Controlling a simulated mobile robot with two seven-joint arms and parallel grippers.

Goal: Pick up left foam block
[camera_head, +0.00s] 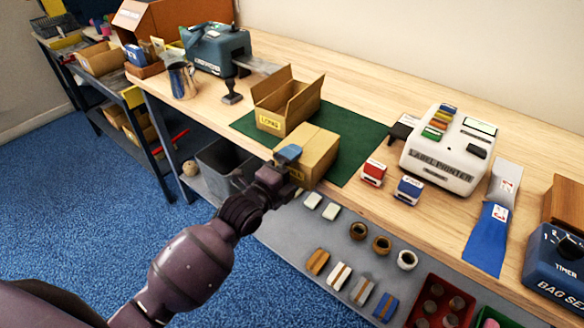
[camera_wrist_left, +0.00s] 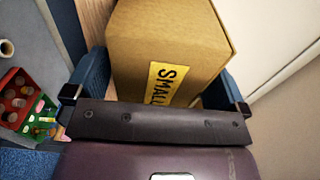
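Two pale blocks, which look like the foam blocks, lie on the grey lower shelf under the bench edge in the head view: the left one (camera_head: 313,200) and the right one (camera_head: 331,211). My left gripper (camera_head: 290,163) is above and left of them, up at the front of a closed brown carton (camera_head: 314,146). In the left wrist view its blue fingers (camera_wrist_left: 160,85) are wide apart, with the carton marked SMALL (camera_wrist_left: 165,40) between or just beyond them. I see no firm grip on it. My right gripper is not in view.
An open carton (camera_head: 288,107) stands on the green mat (camera_head: 360,149). A label printer (camera_head: 447,148) and two stamps stand to the right. The lower shelf (camera_head: 341,243) also holds rolls, several small blocks and a red bin (camera_head: 440,283). A grey bin (camera_head: 222,165) is at left.

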